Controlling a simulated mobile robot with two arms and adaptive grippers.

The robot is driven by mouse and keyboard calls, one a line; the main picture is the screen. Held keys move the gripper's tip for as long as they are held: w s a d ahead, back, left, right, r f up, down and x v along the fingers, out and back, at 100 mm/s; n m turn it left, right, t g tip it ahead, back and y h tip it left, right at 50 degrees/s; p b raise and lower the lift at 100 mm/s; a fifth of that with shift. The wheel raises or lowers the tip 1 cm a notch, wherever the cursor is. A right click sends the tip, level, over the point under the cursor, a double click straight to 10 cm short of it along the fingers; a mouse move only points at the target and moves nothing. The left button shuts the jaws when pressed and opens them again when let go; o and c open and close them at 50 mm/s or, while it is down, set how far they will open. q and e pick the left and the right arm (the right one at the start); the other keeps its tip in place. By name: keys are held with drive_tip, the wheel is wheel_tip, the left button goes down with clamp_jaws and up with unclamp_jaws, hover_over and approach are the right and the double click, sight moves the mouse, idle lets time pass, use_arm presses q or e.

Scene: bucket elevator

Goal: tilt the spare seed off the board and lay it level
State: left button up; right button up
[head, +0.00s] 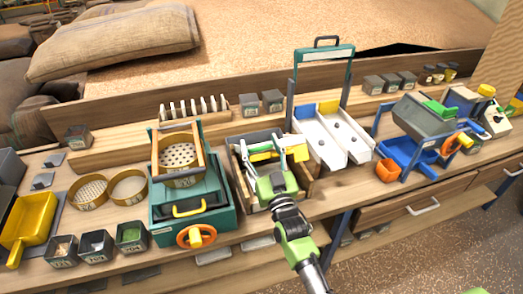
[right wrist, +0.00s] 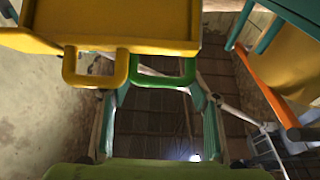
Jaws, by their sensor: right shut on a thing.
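My right gripper (head: 266,166) reaches in from the bottom over a low wooden tray (head: 240,193) at mid-bench. It is shut on a yellow piece (head: 262,156), which I take as the board. In the right wrist view a yellow panel (right wrist: 120,20) fills the top, with a yellow loop handle (right wrist: 96,78) and a green loop (right wrist: 168,79) below it. Which loop the fingers grip is unclear. The panel's upper face is hidden, so I cannot tell its tilt or see seed on it. The left gripper is not in view.
A teal box with a sieve (head: 180,157) and orange wheel stands close on the left. A white two-channel chute (head: 330,135) under a teal frame stands close on the right. Small labelled boxes line the bench front left.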

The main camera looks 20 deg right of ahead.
idle(0.3)
drive_tip(key=o, duration=1.3)
drive_tip(key=shift+o, duration=0.2)
drive_tip(key=shift+w+f, duration=0.2)
drive_tip(key=shift+w, duration=0.05)
drive_tip(key=shift+s, duration=0.1)
drive_tip(key=v, duration=1.2)
drive_tip(key=shift+r, duration=0.1)
